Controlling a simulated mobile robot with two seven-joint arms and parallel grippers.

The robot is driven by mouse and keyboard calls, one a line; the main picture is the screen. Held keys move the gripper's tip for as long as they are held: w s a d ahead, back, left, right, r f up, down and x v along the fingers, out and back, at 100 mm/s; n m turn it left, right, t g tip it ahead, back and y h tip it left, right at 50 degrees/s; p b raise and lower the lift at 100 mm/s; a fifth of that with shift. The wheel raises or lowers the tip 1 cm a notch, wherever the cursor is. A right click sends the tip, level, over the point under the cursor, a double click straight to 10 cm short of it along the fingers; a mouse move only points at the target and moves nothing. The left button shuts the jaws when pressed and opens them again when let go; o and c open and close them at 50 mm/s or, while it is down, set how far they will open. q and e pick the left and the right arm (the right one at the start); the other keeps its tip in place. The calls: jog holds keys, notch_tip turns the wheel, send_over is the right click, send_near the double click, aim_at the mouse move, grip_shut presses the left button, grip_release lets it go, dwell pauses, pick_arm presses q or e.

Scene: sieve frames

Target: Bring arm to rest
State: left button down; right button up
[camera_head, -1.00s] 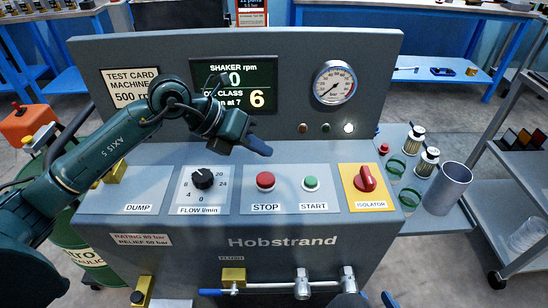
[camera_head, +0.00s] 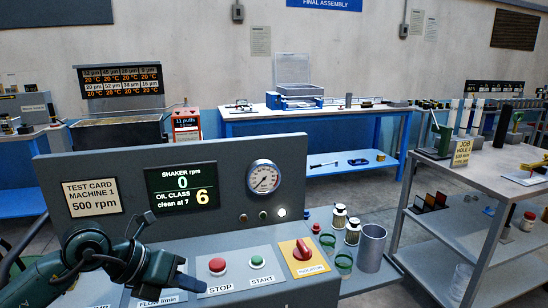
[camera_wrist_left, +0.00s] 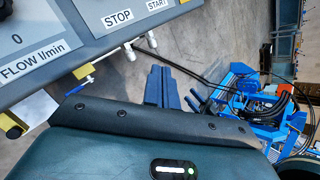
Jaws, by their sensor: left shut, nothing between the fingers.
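My left gripper (camera_head: 186,284) is in the lower left of the head view, over the test machine's sloping panel, left of the red STOP button (camera_head: 217,265). Its dark blue fingers are together with nothing between them. The left wrist view also shows the closed fingers (camera_wrist_left: 160,88), with floor behind them and the panel edge above. The dark green left arm (camera_head: 88,255) covers much of the panel's left part, including the flow knob. My right gripper is not in view.
The machine's upright display (camera_head: 182,186) and gauge (camera_head: 263,177) stand behind the left gripper. The red isolator switch (camera_head: 302,250), glass jars (camera_head: 352,231) and a grey cylinder (camera_head: 371,247) are to the right. A grey cart (camera_head: 480,182) stands further right.

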pick_arm(q)
jog(key=s+d+r+n+t+h+p, duration=0.1)
jog(key=s+d+r+n+h+p, duration=0.15)
jog(key=d+h, duration=0.25)
jog(key=s+d+r+n+h+p, duration=0.1)
jog(key=s+d+r+n+h, duration=0.15)
jog(key=d+h, duration=0.25)
jog(key=a+f+n+t+y+p, duration=0.1)
jog(key=a+f+n+t+y, duration=0.25)
jog(key=n, duration=0.45)
jog(key=s+a+f+n+t+y+p, duration=0.1)
jog(key=a+f+n+t+y, duration=0.2)
jog(key=n, duration=0.5)
jog(key=a+f+n+t+y+p, duration=0.1)
jog(key=f+n+t+y, duration=0.2)
jog(key=n+t+y, duration=0.35)
jog(key=s+a+f+n+g+y+p, duration=0.1)
jog(key=s+f+n+g, duration=0.6)
jog(key=s+f+n, duration=0.2)
notch_tip(320, 180, down, 4)
jog(key=shift+s+a+r+g+y+p, duration=0.1)
jog(key=shift+s+a+g+y+p, duration=0.25)
jog(key=shift+s, duration=0.9)
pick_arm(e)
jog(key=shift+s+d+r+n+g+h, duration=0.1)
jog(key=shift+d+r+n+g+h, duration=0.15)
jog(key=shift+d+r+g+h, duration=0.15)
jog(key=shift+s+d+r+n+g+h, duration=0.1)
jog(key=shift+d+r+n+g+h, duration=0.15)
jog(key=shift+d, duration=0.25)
